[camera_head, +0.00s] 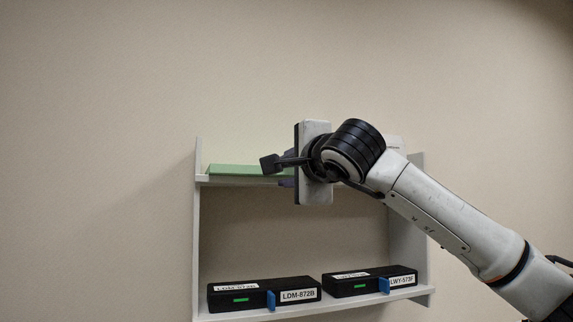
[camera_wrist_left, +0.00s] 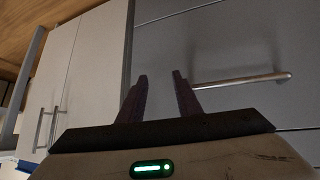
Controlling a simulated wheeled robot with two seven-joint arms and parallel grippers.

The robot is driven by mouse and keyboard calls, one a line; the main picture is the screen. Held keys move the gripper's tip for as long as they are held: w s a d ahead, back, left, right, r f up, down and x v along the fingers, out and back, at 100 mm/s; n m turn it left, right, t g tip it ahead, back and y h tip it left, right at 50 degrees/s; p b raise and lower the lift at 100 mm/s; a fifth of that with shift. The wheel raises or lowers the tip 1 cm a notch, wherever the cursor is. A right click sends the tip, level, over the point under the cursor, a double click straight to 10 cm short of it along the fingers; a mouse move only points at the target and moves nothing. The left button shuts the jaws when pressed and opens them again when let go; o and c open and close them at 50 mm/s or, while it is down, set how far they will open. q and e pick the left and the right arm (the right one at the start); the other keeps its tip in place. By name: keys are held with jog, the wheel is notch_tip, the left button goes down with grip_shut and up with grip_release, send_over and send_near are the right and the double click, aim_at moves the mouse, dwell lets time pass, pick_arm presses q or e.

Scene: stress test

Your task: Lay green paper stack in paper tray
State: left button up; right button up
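The green paper stack (camera_head: 238,170) lies flat on the upper board of a wall shelf in the head view, at the left end. My right gripper (camera_head: 286,168) is at the stack's right end, in front of the shelf. Its fingers are mostly hidden behind its own wrist parts, so I cannot tell whether they touch or hold the stack. My left gripper (camera_wrist_left: 160,94) is open and empty in the left wrist view, facing grey drawer fronts. I see nothing in either view that I can clearly identify as the paper tray.
The grey shelf (camera_head: 197,235) has side panels and a lower board. Two black labelled boxes, one left (camera_head: 264,294) and one right (camera_head: 369,282), stand on the lower board. A metal handle (camera_wrist_left: 243,80) crosses the drawer front near my left gripper. Pale cabinet doors (camera_wrist_left: 90,70) stand left of it.

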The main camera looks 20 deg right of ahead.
jog(key=shift+c, duration=0.3)
grip_shut()
dwell(1.1)
jog(key=shift+r, duration=0.25)
notch_tip(320, 180, up, 2)
jog(key=shift+r+p, duration=0.25)
jog(key=shift+p, duration=0.75)
